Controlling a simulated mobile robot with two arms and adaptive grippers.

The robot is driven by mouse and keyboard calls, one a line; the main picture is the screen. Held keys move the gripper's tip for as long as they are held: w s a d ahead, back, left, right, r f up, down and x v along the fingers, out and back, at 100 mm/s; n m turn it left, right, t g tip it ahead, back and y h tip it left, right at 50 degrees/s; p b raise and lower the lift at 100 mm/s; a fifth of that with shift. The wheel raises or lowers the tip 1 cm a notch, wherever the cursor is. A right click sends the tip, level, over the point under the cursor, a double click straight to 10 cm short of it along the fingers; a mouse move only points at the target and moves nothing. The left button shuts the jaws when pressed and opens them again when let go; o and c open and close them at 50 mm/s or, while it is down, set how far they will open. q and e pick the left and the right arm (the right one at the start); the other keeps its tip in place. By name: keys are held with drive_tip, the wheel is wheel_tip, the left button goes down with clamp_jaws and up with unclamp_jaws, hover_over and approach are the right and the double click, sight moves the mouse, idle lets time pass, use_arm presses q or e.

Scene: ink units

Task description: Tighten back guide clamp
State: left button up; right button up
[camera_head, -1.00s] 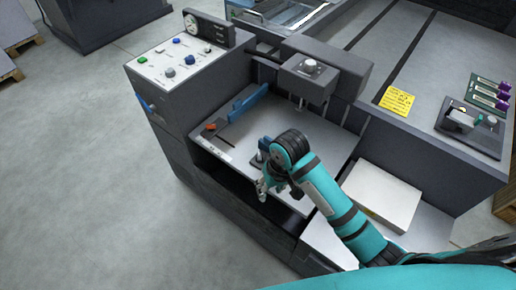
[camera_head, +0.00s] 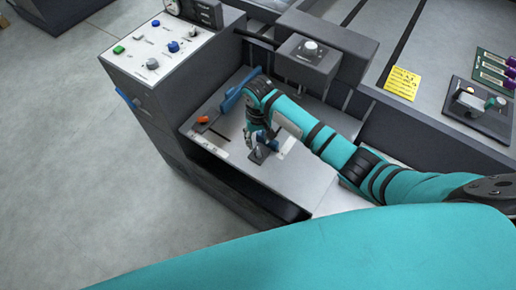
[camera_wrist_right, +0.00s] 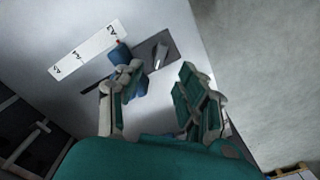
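The machine bed (camera_head: 226,165) carries a long blue guide (camera_head: 236,97) at its left and an orange lever (camera_head: 203,120) on a dark base in front of it. A smaller blue block (camera_head: 271,146) stands farther right beside a dark plate (camera_head: 257,157). My right gripper (camera_head: 256,143) is low over the bed at this block and plate. In the right wrist view the gripper (camera_wrist_right: 160,88) has its fingers spread. The left finger overlaps the blue block (camera_wrist_right: 121,54); contact is unclear. The dark plate (camera_wrist_right: 157,50) has a pale metal lever. My left gripper is not in view.
A printed scale (camera_wrist_right: 88,50) runs along the bed edge. A control panel (camera_head: 158,50) with knobs stands at left. A dark head with a round knob (camera_head: 310,46) overhangs the back. A yellow note (camera_head: 402,82) is on the right surface. Floor at left is clear.

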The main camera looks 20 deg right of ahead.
sight(258, 151)
wheel_tip(258, 151, down, 4)
drive_tip(key=shift+r, duration=0.15)
wheel_tip(258, 151, down, 2)
drive_tip(key=shift+f, duration=0.7)
drive_tip(key=c, duration=0.6)
use_arm(q)
drive_tip(key=shift+t, duration=0.4)
drive_tip(key=shift+w+d+f, duration=0.15)
drive_tip(key=shift+w, duration=1.95)
use_arm(e)
clamp_jaws()
